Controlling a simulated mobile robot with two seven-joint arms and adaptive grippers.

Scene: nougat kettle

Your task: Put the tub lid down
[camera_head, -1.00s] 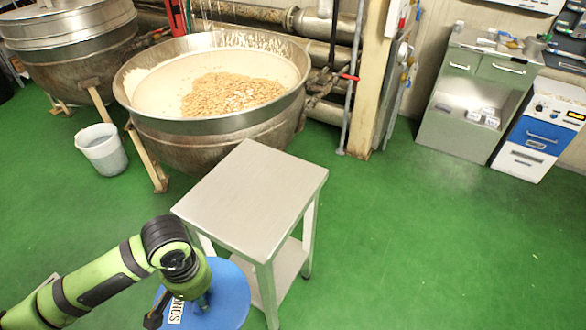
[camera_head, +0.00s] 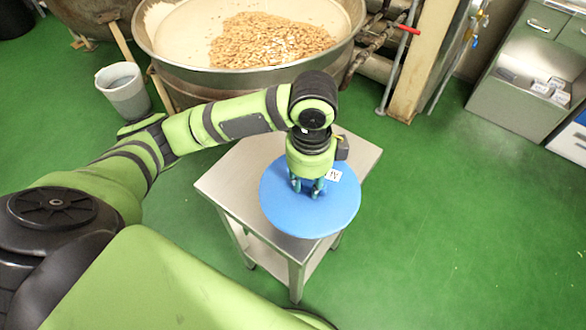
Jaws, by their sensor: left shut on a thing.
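The tub lid (camera_head: 310,215) is a round blue disc with a white label, seen in the head view over the steel side table (camera_head: 222,185). My left gripper (camera_head: 307,190) points down at the lid's middle and is shut on it, on a part that the fingers mostly hide. The lid covers the table's middle and front edge, and its front rim reaches past that edge. I cannot tell whether it touches the tabletop. My right gripper is out of view.
A large steel kettle (camera_head: 180,62) with brown nuts in a pale mass stands behind the table. A grey bucket (camera_head: 124,90) stands on the green floor at left. A steel cabinet (camera_head: 510,92) stands at right. The floor right of the table is clear.

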